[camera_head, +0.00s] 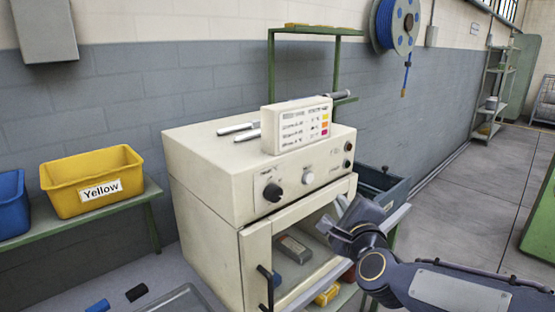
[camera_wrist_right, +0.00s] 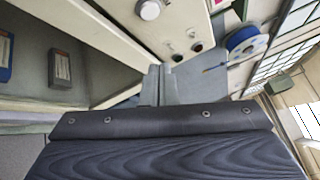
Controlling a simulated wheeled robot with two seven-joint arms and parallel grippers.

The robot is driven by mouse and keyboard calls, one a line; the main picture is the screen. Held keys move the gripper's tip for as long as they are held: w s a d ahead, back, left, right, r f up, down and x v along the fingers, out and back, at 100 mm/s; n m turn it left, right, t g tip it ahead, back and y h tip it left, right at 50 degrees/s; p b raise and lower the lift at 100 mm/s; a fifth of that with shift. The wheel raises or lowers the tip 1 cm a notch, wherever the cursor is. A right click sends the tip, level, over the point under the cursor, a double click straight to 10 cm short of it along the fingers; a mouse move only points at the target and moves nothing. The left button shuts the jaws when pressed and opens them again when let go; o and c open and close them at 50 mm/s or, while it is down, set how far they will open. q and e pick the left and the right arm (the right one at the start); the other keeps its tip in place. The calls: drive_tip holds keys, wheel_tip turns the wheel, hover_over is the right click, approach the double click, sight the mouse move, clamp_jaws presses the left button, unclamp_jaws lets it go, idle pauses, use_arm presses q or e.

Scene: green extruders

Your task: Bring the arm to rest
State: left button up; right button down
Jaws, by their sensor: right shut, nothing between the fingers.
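My right arm (camera_head: 455,285) comes in from the lower right of the head view. Its gripper (camera_head: 345,222) is at the front right edge of the cream cabinet's open front. In the right wrist view the gripper's fingers (camera_wrist_right: 158,82) are together, with nothing seen between them. Whether the gripper touches the cabinet cannot be told. My left gripper is in neither view.
The cream cabinet (camera_head: 205,185) has an open front, with a grey box (camera_head: 293,248) inside. A sign box (camera_head: 297,126) stands on top. A yellow bin (camera_head: 92,180) sits on a green shelf at left. Open floor (camera_head: 470,170) lies to the right.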

drive_tip(key=s+f+n+g+y, duration=0.1)
drive_tip(key=s+f+n+g, duration=0.3)
drive_tip(key=s, duration=0.6)
drive_tip(key=s+d+f+n+g+y, duration=0.1)
drive_tip(key=s+f+n+g, duration=0.3)
drive_tip(key=s+f+n, duration=0.3)
drive_tip(key=s+d+f+n+g+y, duration=0.1)
drive_tip(key=s+f+n+g, duration=0.3)
drive_tip(key=s+n, duration=0.6)
drive_tip(key=s+f, duration=0.2)
drive_tip(key=s, duration=0.1)
drive_tip(key=shift+s+d+f, duration=0.15)
drive_tip(key=shift+d+f, duration=0.1)
drive_tip(key=shift+f, duration=0.1)
